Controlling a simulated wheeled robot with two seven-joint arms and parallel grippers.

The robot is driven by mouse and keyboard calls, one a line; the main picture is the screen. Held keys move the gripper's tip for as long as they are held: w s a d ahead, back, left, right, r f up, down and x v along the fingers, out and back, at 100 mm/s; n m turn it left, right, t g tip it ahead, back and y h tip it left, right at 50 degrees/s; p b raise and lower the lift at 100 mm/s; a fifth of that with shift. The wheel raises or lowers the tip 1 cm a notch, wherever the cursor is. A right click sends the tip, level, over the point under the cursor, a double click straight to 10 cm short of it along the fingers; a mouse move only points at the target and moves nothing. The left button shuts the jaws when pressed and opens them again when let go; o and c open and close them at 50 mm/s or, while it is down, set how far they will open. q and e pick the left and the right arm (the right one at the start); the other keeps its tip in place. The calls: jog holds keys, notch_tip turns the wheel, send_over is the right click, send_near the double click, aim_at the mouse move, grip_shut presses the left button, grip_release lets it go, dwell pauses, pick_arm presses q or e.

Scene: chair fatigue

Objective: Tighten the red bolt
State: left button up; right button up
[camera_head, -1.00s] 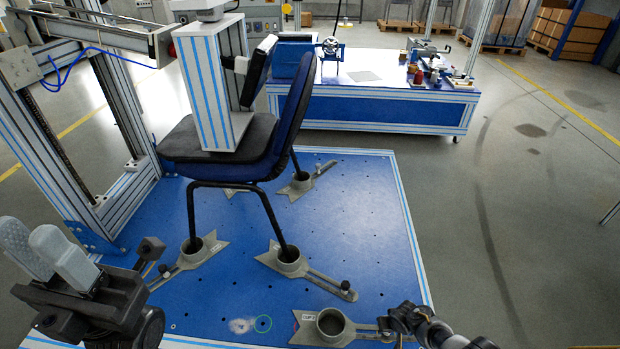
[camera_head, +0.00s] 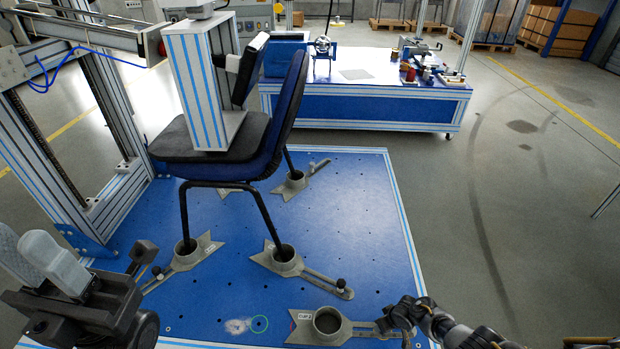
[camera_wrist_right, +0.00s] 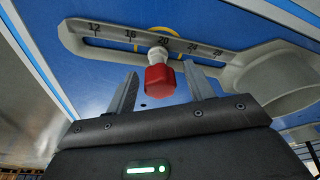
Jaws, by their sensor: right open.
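The red bolt (camera_wrist_right: 160,80) shows in the right wrist view, with a white collar at the slotted arm of a grey cup clamp (camera_wrist_right: 85,38). My right gripper (camera_wrist_right: 160,72) is open, with one finger on each side of the bolt in this view. I cannot tell whether the fingers touch it. In the head view the cup clamp (camera_head: 303,328) lies at the plate's front right, and my right gripper (camera_head: 394,318) covers the end of its arm and hides the bolt. My left gripper (camera_head: 38,258) is at the lower left, away from the clamps; its finger gap is unclear.
A blue chair (camera_head: 265,150) stands on the blue perforated plate (camera_head: 355,225), its legs in other cup clamps (camera_head: 285,262). A test frame (camera_head: 55,150) rises at the left. A workbench (camera_head: 365,105) stands behind. Grey floor at the right is clear.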

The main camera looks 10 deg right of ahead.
jog(key=shift+d+f+n+y+b, duration=0.15)
jog(key=shift+n+y+b, duration=0.25)
jog(key=shift+n, duration=1.3)
jog(key=shift+r+n, duration=0.2)
jog(key=shift+n, duration=0.1)
jog(key=shift+b, duration=0.3)
jog(key=shift+f+n+g+y+b, duration=0.15)
jog(key=shift+n+g+y+b, duration=0.15)
jog(key=shift+n+b, duration=0.7)
jog(key=shift+n, duration=0.9)
